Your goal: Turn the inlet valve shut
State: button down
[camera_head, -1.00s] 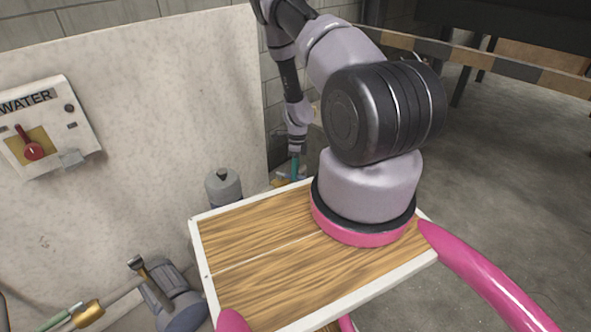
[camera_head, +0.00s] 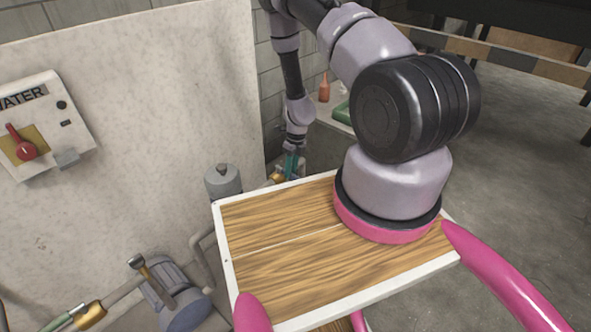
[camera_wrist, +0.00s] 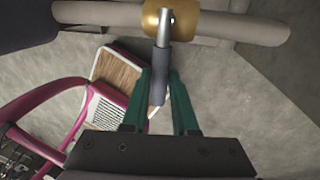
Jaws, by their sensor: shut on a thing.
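A brass valve body (camera_wrist: 172,20) sits on a pale pipe in the wrist view, with a lever (camera_wrist: 158,78) that has a metal neck and a dark grey grip. The lever points down in that picture, across the pipe. My gripper (camera_wrist: 160,82) has teal fingers, one on each side of the grey grip, and is shut on it. In the head view my gripper (camera_head: 291,165) is small and far off, beside the brass valve (camera_head: 277,177), and its fingers partly hide the lever there.
A grey cylinder (camera_head: 222,181) stands left of the gripper. A pump (camera_head: 185,307) and more pipework lie at lower left. A basin with an orange bottle (camera_head: 324,88) is behind the arm.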

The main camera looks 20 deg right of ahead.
jog(key=shift+a, duration=0.1)
jog(key=c, duration=0.7)
grip_release()
jog(key=shift+r, duration=0.1)
jog(key=r, duration=0.3)
jog(key=d+r, duration=0.1)
jog(key=r, duration=0.3)
jog(key=w+d+r, duration=0.1)
jog(key=r, duration=0.2)
jog(key=shift+r, duration=0.2)
